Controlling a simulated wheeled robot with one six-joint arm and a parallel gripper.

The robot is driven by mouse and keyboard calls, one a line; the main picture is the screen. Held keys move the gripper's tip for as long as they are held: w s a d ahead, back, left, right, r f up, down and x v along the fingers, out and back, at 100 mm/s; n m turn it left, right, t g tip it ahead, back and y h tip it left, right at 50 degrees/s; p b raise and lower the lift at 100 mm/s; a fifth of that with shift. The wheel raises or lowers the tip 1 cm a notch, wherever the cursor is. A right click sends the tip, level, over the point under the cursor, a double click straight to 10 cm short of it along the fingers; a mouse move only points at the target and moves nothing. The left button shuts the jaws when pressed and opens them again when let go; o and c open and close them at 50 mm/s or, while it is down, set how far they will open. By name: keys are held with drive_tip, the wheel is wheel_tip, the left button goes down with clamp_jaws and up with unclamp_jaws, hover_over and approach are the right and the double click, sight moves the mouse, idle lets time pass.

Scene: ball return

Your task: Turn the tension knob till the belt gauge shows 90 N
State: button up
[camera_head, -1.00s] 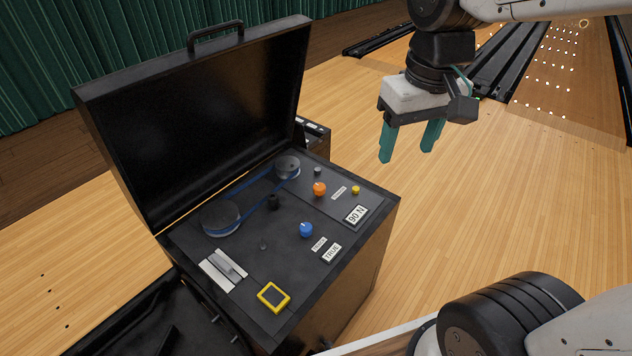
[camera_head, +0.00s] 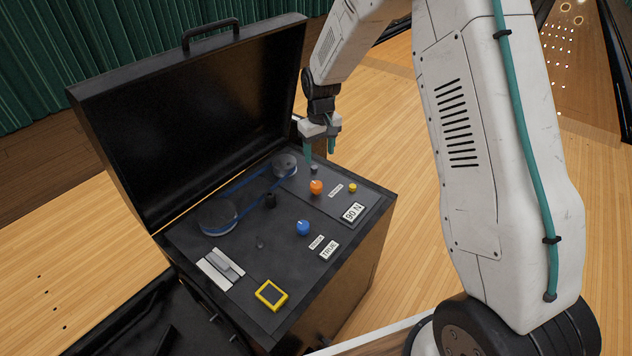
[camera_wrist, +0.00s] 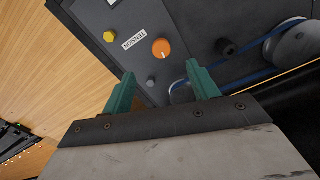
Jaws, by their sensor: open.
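The tension knob (camera_head: 316,187) is a round orange knob on the machine's top panel. In the wrist view the orange knob (camera_wrist: 161,49) sits beside a label reading TENSION (camera_wrist: 134,39). The belt gauge (camera_head: 353,212) is a small white display at the panel's right side and appears to read 90 N. My gripper (camera_head: 319,158) is open and empty, its teal fingers pointing down above the panel's back right part. It is behind the orange knob and apart from it. In the wrist view the knob lies just beyond the gap between my fingertips (camera_wrist: 160,69).
A blue belt (camera_head: 240,186) runs round two grey pulleys. A blue knob (camera_head: 303,228), a display reading TRUE (camera_head: 329,250), a yellow button (camera_head: 352,188) and a yellow-framed square (camera_head: 271,295) are on the panel. The raised black lid (camera_head: 190,120) stands behind.

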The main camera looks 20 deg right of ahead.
hover_over(316, 183)
wheel_tip(316, 183, down, 7)
drive_tip(key=shift+s+r, duration=0.1)
wheel_tip(316, 183, down, 8)
drive_tip(key=shift+r, duration=0.25)
drive_tip(key=c, duration=1)
drive_tip(key=shift+m, duration=2)
